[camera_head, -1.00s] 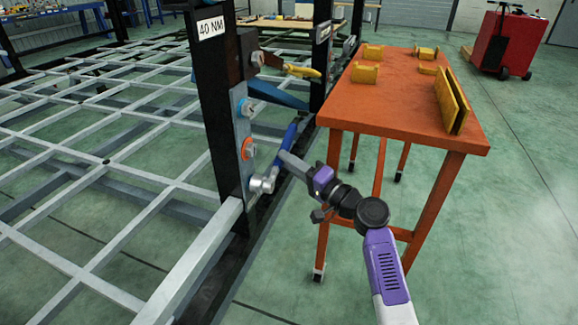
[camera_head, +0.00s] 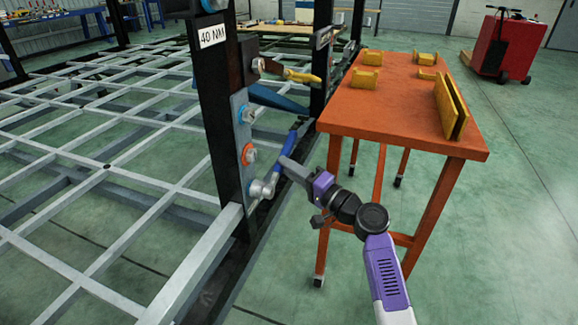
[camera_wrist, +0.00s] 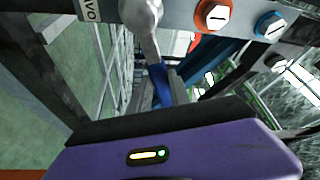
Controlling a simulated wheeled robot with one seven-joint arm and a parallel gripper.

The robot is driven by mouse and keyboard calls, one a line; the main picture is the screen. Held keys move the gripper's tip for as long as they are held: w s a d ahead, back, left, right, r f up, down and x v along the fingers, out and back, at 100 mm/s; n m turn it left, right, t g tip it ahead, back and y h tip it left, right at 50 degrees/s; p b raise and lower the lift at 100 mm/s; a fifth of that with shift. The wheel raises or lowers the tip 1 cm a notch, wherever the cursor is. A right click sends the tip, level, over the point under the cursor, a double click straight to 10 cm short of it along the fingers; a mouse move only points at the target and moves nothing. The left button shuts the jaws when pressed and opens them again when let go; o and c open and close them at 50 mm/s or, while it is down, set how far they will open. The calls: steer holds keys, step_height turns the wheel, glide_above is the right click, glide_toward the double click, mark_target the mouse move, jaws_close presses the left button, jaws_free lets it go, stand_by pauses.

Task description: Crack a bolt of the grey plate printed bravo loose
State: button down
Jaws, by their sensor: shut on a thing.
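The grey plate (camera_head: 240,133) is fixed low on a black post, with a blue-ringed bolt (camera_head: 247,114) above an orange-ringed bolt (camera_head: 249,155). In the wrist view the printed plate (camera_wrist: 180,13) shows only the letters "AVO" at its left end. A blue-handled wrench (camera_head: 291,143) has its silver head (camera_head: 262,189) over the lowest bolt position, hiding any bolt there. My gripper (camera_head: 285,164) is shut on the wrench's handle, to the right of the plate. The wrist view shows the wrench head (camera_wrist: 140,13) against the plate.
A yellow-handled tool (camera_head: 302,76) sticks out from a dark block higher on the post, above my gripper. An orange table (camera_head: 395,130) with yellow blocks stands close on the right. The light grey chassis grid (camera_head: 100,165) lies left. Open floor is at the lower right.

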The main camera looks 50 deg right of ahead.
steer(key=s+d, duration=0.2)
steer(key=s, duration=0.3)
steer(key=shift+s, duration=0.35)
stand_by(0.6)
steer(key=shift+r, duration=0.1)
stand_by(0.6)
steer(key=shift+y, duration=0.4)
steer(key=a+p, duration=0.1)
steer(key=a, duration=0.1)
steer(key=a+f+p, duration=0.1)
steer(key=a, duration=0.1)
steer(key=w+a+f+p, duration=0.1)
steer(key=a, duration=0.1)
steer(key=shift+w+a+f+p, duration=0.1)
steer(key=shift+a+p, duration=0.15)
steer(key=shift+p, duration=0.1)
steer(key=s+a+r+p, duration=0.2)
steer(key=a+p, duration=1)
steer(key=s+a+r+p, duration=0.2)
steer(key=s+a+p, duration=0.1)
steer(key=a+p, duration=0.9)
steer(key=shift+s+r, duration=0.2)
steer(key=shift+s, duration=0.05)
